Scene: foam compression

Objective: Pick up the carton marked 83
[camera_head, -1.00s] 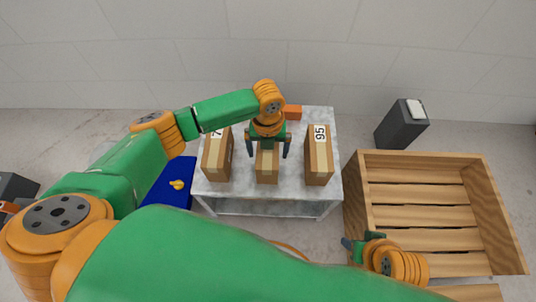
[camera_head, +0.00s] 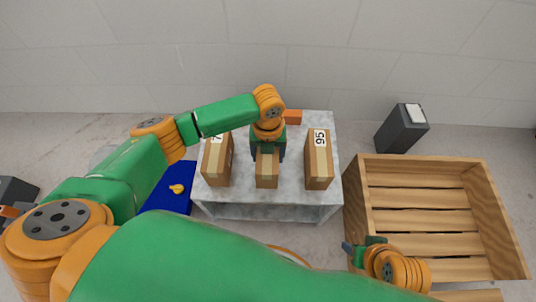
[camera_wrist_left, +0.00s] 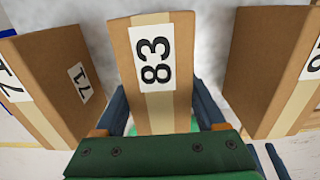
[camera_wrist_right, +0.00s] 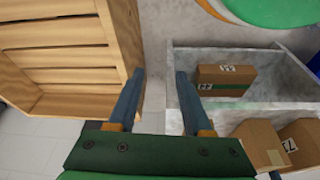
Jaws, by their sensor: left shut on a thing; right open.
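The carton marked 83 (camera_wrist_left: 155,62) stands between my left gripper's fingers in the left wrist view, its label facing the camera. In the head view the same brown carton (camera_head: 267,172) is the middle one of three on the table, its top partly hidden by my gripper. My left gripper (camera_head: 267,155) is shut on this carton, a finger at each side; it also shows in the left wrist view (camera_wrist_left: 165,115). My right gripper (camera_wrist_right: 158,85) is open and empty, beside the wooden crate.
The carton marked 71 (camera_head: 217,162) stands left, the carton marked 95 (camera_head: 318,165) right, on the grey table (camera_head: 293,180). An orange block (camera_head: 293,117) lies behind. A slatted wooden crate (camera_head: 365,215) is at right. Another carton (camera_wrist_right: 226,80) lies on a lower shelf.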

